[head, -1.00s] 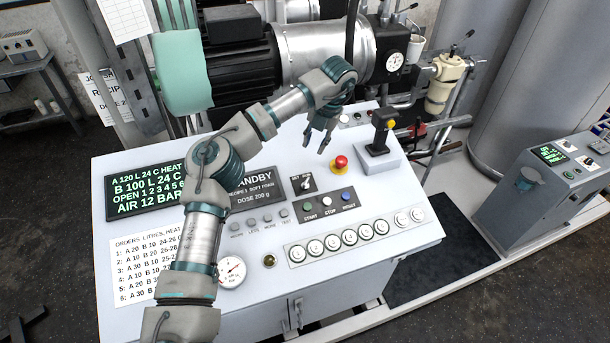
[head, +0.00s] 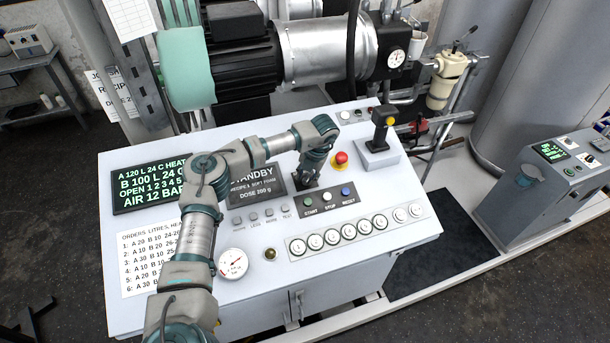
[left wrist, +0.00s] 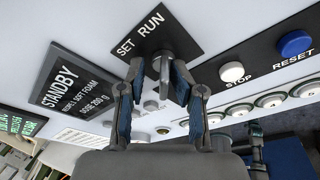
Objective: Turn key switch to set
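The key switch (left wrist: 163,66) sits on a black plate (left wrist: 178,40) marked SET and RUN, on the sloping white console. In the left wrist view its grey metal handle stands between my fingers. My left gripper (left wrist: 157,74) is open, with one finger on each side of the handle and gaps showing. I cannot tell which mark the handle points to. In the head view my left gripper (head: 309,180) reaches down over the plate and hides the key. My right gripper is not in view.
A red mushroom button (head: 341,158) stands close right of the gripper, with a black joystick (head: 379,130) beyond it. START, STOP and RESET buttons (head: 329,196) lie just in front. The STANDBY display (head: 255,178) is on the left, under my forearm.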

